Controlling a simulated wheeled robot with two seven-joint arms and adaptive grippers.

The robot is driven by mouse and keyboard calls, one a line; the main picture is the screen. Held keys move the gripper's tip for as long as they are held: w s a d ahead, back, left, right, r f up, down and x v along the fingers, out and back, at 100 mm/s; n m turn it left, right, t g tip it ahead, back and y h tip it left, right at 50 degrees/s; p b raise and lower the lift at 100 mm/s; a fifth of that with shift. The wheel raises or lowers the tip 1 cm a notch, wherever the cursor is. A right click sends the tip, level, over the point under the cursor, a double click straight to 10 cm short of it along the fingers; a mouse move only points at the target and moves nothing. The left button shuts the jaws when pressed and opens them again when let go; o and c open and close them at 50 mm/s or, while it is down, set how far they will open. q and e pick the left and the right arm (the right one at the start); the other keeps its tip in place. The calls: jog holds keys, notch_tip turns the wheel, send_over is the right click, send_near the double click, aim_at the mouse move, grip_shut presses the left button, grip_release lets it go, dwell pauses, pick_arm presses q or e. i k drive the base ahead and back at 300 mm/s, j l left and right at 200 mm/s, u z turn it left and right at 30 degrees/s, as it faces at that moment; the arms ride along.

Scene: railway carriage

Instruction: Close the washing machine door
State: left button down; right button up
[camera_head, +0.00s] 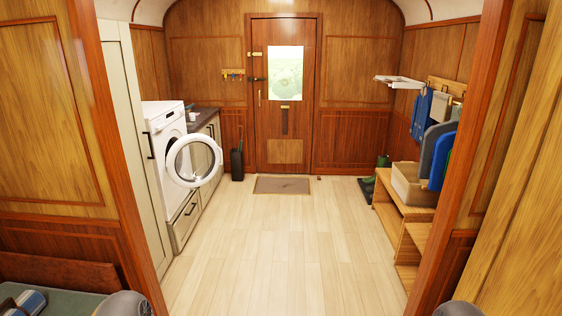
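The white washing machine (165,130) stands against the left wall, above a drawer and beside a tall pale cabinet. Its round door (193,160), with a white ring and a glass middle, is swung open and sticks out into the room. Neither gripper shows in the view. Only grey rounded parts, which look like mine, show at the bottom edge, at left and at right. The washing machine is well ahead of me, beyond a wooden doorway.
The wood floor (262,235) ahead is clear. A wooden doorway frames the passage on both sides. A bench (400,205) with a box (412,185) and hanging clothes stand at right. A doormat (283,185) lies before the far wooden door (286,110). A green-topped surface (62,300) is at lower left.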

aim_at(173, 156)
jog(key=i, duration=1.95)
jog(key=i+l, duration=0.15)
jog(key=i, duration=1.8)
jog(key=j+u, duration=0.05)
jog(key=j, duration=0.05)
